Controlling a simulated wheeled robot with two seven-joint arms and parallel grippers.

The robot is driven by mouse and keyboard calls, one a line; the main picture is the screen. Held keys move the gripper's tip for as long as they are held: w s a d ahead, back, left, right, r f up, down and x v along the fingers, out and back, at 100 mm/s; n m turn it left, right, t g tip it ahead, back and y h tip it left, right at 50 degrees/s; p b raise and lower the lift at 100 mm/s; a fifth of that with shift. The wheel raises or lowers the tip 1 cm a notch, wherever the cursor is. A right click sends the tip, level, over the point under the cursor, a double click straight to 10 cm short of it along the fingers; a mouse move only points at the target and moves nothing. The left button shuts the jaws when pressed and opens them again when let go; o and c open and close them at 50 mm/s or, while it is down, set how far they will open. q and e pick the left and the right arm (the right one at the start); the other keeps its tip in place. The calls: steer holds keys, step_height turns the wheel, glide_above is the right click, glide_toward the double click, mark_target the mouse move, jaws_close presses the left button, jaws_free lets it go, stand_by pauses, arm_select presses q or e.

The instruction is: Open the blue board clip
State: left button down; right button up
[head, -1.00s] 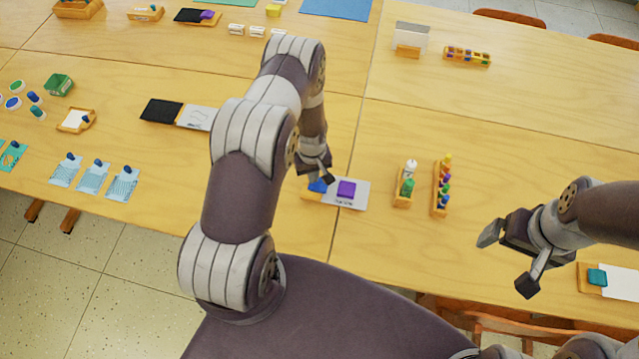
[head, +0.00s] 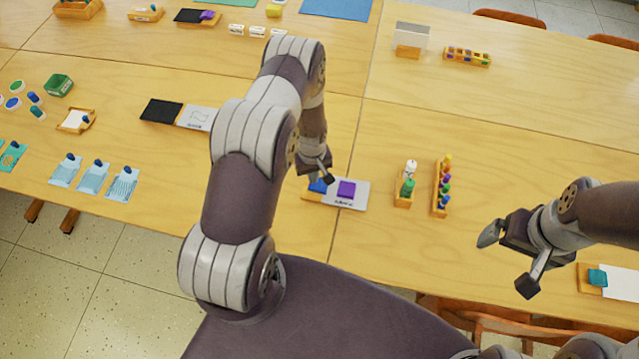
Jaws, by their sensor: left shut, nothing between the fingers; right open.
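A small blue piece (head: 317,186), which looks like the blue board clip, sits on a wooden base at the left end of a white card (head: 358,200). A purple square (head: 346,189) lies on that card. My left gripper (head: 327,178) is shut and empty, right at the blue piece and partly covering it. I cannot tell whether its fingers touch the piece, or whether the clip is open. My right gripper (head: 508,262) is open and empty, over the table's front edge at the right.
A wooden rack with bottles (head: 405,201) and a rack of colored pieces (head: 440,207) stand right of the card. A board with a teal clip (head: 597,278) and white paper lies far right. A black pad (head: 161,110) lies to the left. Table between the racks and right gripper is clear.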

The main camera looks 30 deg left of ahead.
arm_select(q)
steer(key=shift+f+b, duration=0.8)
steer(key=shift+f, duration=0.1)
stand_by(0.8)
steer(key=shift+r, duration=0.1)
step_height(320, 180, up, 7)
steer(key=p, duration=0.5)
stand_by(0.4)
